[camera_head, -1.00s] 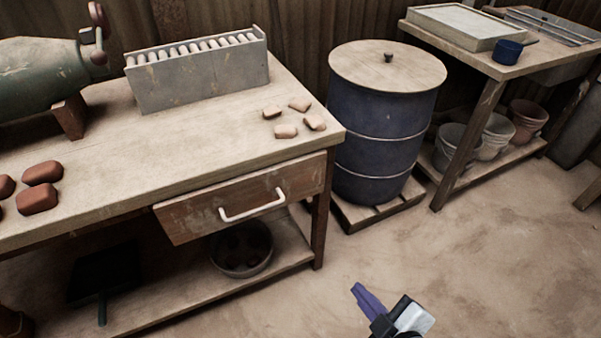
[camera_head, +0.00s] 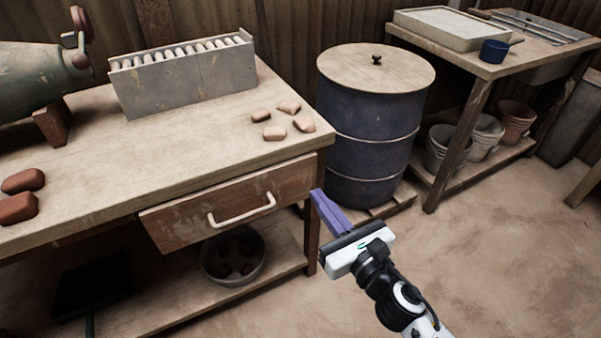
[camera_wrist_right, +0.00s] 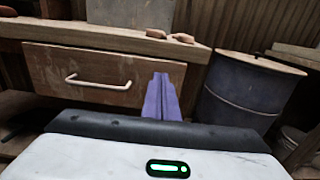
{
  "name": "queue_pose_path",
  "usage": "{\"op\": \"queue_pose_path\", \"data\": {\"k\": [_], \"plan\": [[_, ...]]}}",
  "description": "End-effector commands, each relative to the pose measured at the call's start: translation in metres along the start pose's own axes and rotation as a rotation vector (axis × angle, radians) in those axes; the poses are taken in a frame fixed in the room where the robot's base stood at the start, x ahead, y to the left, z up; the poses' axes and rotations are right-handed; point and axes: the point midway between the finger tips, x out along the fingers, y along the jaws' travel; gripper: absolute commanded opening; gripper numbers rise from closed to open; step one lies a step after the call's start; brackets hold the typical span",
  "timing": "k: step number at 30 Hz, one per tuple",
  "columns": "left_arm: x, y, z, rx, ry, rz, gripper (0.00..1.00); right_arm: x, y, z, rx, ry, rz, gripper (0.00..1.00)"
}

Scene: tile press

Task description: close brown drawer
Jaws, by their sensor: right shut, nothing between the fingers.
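The brown drawer (camera_head: 180,219) is under the worktable's top and has a pale bar handle (camera_head: 242,209). Its front stands out a little from the table's front. My right gripper (camera_head: 318,196) is shut and empty, with purple fingers together, just right of the drawer's right end in the head view. In the right wrist view the drawer (camera_wrist_right: 120,65) and its handle (camera_wrist_right: 98,84) lie ahead and left of the shut fingers (camera_wrist_right: 161,80). I see no contact between the fingers and the drawer. My left gripper is not in view.
The worktable (camera_head: 180,150) carries clay pieces (camera_head: 288,107) and a grey slotted box (camera_head: 185,77). A bowl (camera_head: 234,258) sits on the lower shelf. A blue barrel (camera_head: 370,130) stands right of the table. The floor in front (camera_head: 490,260) is clear.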

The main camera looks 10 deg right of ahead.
Motion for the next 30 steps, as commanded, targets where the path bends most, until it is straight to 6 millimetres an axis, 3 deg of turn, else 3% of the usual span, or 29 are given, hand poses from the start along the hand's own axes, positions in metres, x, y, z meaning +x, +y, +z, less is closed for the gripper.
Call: {"op": "queue_pose_path", "data": {"k": [6, 12, 18, 30], "plan": [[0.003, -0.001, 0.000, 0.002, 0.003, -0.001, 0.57, 0.049, 0.000, 0.001, 0.002, -0.003, 0.000, 0.00], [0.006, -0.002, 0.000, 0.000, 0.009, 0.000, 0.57, 0.079, 0.000, 0.000, 0.003, -0.001, -0.001, 0.00], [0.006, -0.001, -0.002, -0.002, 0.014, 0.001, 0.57, 0.091, 0.000, -0.001, 0.005, 0.001, 0.000, 0.00], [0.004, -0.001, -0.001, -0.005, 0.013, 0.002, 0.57, 0.092, -0.003, 0.000, 0.004, 0.001, -0.006, 0.00]]}}
